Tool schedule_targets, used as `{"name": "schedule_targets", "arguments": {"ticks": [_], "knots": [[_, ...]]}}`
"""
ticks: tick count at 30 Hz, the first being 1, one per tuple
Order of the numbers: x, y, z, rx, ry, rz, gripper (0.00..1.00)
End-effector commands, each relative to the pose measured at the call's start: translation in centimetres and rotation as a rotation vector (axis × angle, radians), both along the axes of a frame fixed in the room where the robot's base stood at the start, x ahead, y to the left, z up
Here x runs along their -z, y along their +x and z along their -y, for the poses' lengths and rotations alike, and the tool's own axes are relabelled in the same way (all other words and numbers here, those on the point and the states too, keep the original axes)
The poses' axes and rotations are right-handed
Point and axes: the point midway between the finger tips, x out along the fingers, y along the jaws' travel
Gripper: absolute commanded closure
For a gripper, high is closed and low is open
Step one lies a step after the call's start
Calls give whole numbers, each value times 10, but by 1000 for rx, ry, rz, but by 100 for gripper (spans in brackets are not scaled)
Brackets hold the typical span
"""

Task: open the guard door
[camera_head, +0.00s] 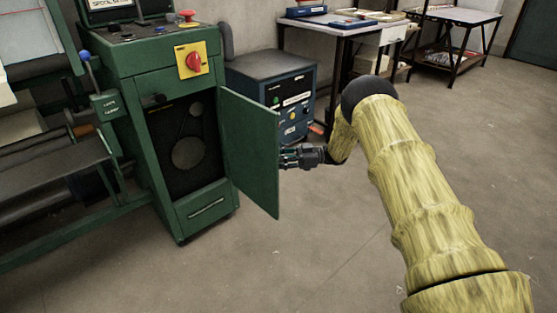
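The guard door (250,150) is a flat green panel on the green machine cabinet (130,65). It stands swung out to the right, hinged at the right side of the cabinet's opening. Behind the opening, a dark recess (178,165) with round pulleys shows. My gripper (285,158) is at the right edge of the door, at about mid height. Its fingertips meet or overlap the door edge; I cannot tell if they touch it. The fingers are too small and partly hidden to show whether they are open or shut.
A red rotary switch (193,60) on a yellow plate and a red button (187,17) are on the cabinet. A dark blue unit (272,90) stands behind the door. A table (340,22) is at the back. The floor (300,260) in front is clear.

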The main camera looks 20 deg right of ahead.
Motion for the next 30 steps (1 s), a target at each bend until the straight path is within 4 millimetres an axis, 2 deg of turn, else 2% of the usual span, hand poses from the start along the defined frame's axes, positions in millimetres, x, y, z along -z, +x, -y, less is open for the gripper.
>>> {"name": "schedule_targets", "arguments": {"ticks": [8, 13, 30], "knots": [[0, 0, -1, -1, 1, 1, 68], [0, -1, 11, 1, 0, 2, 68], [1, -14, 103, 1, 1, 2, 68]]}}
